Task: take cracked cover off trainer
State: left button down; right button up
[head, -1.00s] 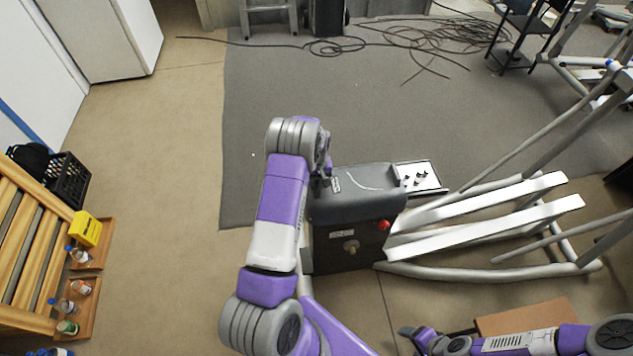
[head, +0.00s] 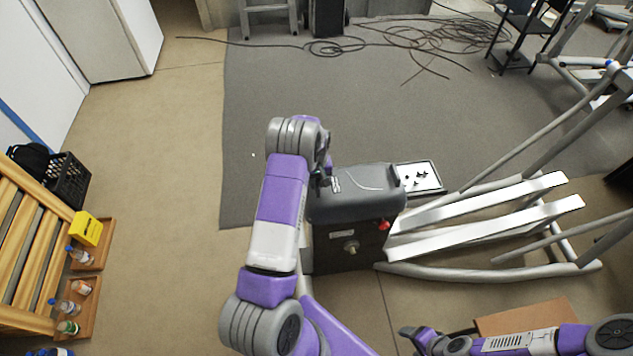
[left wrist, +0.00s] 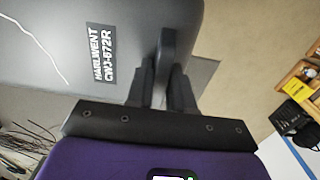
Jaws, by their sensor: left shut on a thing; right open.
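The cracked cover (head: 355,193) is a dark grey rounded shell on top of the trainer's dark housing (head: 350,255). A pale crack line runs across its top. In the left wrist view the cover (left wrist: 70,45) shows the crack and a "HARLWENT CWJ-672R" label. My left gripper (head: 324,181) is at the cover's left end. In the left wrist view its fingers (left wrist: 162,88) are shut on a dark tab of the cover. Whether the cover is clear of the housing I cannot tell. My right gripper (head: 408,334) is low in the head view, open, apart from the trainer.
A white tray (head: 431,185) with several small dark parts lies behind the cover. A red knob (head: 384,225) is on the housing. Pale rails (head: 480,237) extend right. A cardboard-brown box (head: 525,313) lies near my right arm. Open floor (head: 180,200) is at left.

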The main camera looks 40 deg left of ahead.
pick_arm(q)
jog(key=shift+r+p, duration=0.5)
jog(key=shift+r, duration=0.45)
jog(key=shift+s+a+r+p, duration=0.1)
jog(key=shift+r+p, duration=0.3)
jog(key=shift+r, duration=0.35)
jog(key=shift+s+a+r+p, duration=0.1)
jog(key=shift+r+p, duration=0.3)
jog(key=shift+r, duration=0.3)
jog(key=shift+w+d+r+p, duration=0.1)
jog(key=shift+r+p, duration=0.35)
jog(key=shift+r, duration=0.35)
jog(key=shift+w+d+r+p, duration=0.1)
jog(key=shift+r+p, duration=0.35)
jog(key=shift+r, duration=0.3)
